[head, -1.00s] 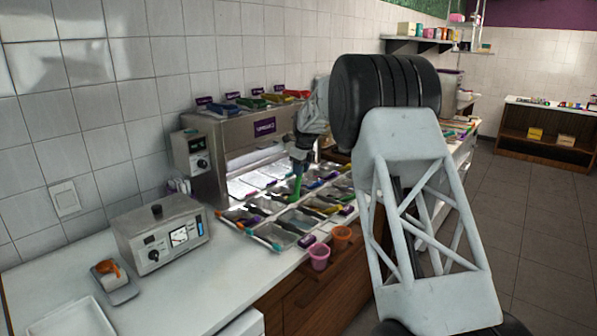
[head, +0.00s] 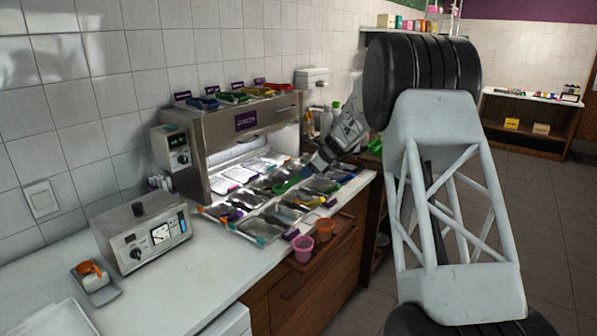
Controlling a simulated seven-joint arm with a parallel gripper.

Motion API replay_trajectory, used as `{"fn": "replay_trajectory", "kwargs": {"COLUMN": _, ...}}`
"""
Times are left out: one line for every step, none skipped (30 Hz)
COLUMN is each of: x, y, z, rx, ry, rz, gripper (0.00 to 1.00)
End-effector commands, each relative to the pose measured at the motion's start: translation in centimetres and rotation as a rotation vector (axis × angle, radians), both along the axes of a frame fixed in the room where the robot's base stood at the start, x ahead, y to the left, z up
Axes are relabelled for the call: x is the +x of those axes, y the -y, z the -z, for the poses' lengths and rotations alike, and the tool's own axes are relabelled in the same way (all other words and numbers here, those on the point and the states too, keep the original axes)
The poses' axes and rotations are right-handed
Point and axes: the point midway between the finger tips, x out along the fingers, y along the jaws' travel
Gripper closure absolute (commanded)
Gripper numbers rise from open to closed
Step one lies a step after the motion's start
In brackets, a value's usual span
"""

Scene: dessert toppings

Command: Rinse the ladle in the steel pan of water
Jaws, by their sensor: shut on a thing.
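In the head view my gripper (head: 310,169) is over the right part of the rows of steel pans (head: 262,228), pointing down and to the left. It is shut on a green ladle (head: 286,186), which slants down and left from the fingertips. The ladle's lower end is among the pans; I cannot tell whether it touches one. Several pans hold coloured toppings or utensils. Pale, shiny pans lie under the lit hood, but which pan holds water is too small to tell.
A steel hooded counter unit (head: 240,124) with coloured trays on top stands behind the pans. A control box (head: 143,236) is at the left.

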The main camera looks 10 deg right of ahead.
Motion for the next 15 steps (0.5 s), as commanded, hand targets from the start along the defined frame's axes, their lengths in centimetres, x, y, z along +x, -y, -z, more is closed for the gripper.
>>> {"fn": "replay_trajectory", "kwargs": {"x": -0.1, "y": 0.5, "z": 0.1, "rx": 0.02, "ry": 0.006, "rz": -0.001, "gripper": 0.99}}
{"fn": "replay_trajectory", "kwargs": {"x": -0.2, "y": 0.7, "z": 0.0, "rx": 0.031, "ry": 0.012, "rz": -0.002, "gripper": 0.99}}
{"fn": "replay_trajectory", "kwargs": {"x": -0.2, "y": 1.0, "z": 0.0, "rx": 0.043, "ry": 0.016, "rz": -0.003, "gripper": 0.99}}
{"fn": "replay_trajectory", "kwargs": {"x": -0.2, "y": 1.1, "z": 0.0, "rx": 0.05, "ry": 0.02, "rz": -0.003, "gripper": 0.99}}
{"fn": "replay_trajectory", "kwargs": {"x": -0.3, "y": 1.3, "z": 0.0, "rx": 0.056, "ry": 0.024, "rz": -0.004, "gripper": 0.99}}
{"fn": "replay_trajectory", "kwargs": {"x": -0.3, "y": 1.4, "z": 0.0, "rx": 0.062, "ry": 0.025, "rz": -0.005, "gripper": 0.99}}
{"fn": "replay_trajectory", "kwargs": {"x": -0.3, "y": 1.5, "z": 0.0, "rx": 0.066, "ry": 0.026, "rz": -0.004, "gripper": 0.99}}
{"fn": "replay_trajectory", "kwargs": {"x": -0.3, "y": 1.5, "z": 0.0, "rx": 0.07, "ry": 0.028, "rz": -0.004, "gripper": 0.99}}
{"fn": "replay_trajectory", "kwargs": {"x": -0.3, "y": 1.6, "z": 0.0, "rx": 0.072, "ry": 0.028, "rz": -0.004, "gripper": 0.99}}
{"fn": "replay_trajectory", "kwargs": {"x": -0.3, "y": 1.6, "z": 0.0, "rx": 0.073, "ry": 0.029, "rz": -0.004, "gripper": 0.99}}
{"fn": "replay_trajectory", "kwargs": {"x": -0.3, "y": 1.6, "z": 0.0, "rx": 0.073, "ry": 0.029, "rz": -0.004, "gripper": 0.99}}
{"fn": "replay_trajectory", "kwargs": {"x": -0.3, "y": 1.6, "z": 0.0, "rx": 0.073, "ry": 0.029, "rz": -0.004, "gripper": 0.99}}
{"fn": "replay_trajectory", "kwargs": {"x": -0.3, "y": 1.6, "z": 0.0, "rx": 0.073, "ry": 0.029, "rz": -0.004, "gripper": 0.99}}
{"fn": "replay_trajectory", "kwargs": {"x": -0.3, "y": 1.6, "z": 0.0, "rx": 0.072, "ry": 0.028, "rz": -0.004, "gripper": 0.99}}
{"fn": "replay_trajectory", "kwargs": {"x": -0.3, "y": 1.5, "z": 0.0, "rx": 0.072, "ry": 0.028, "rz": -0.004, "gripper": 0.99}}
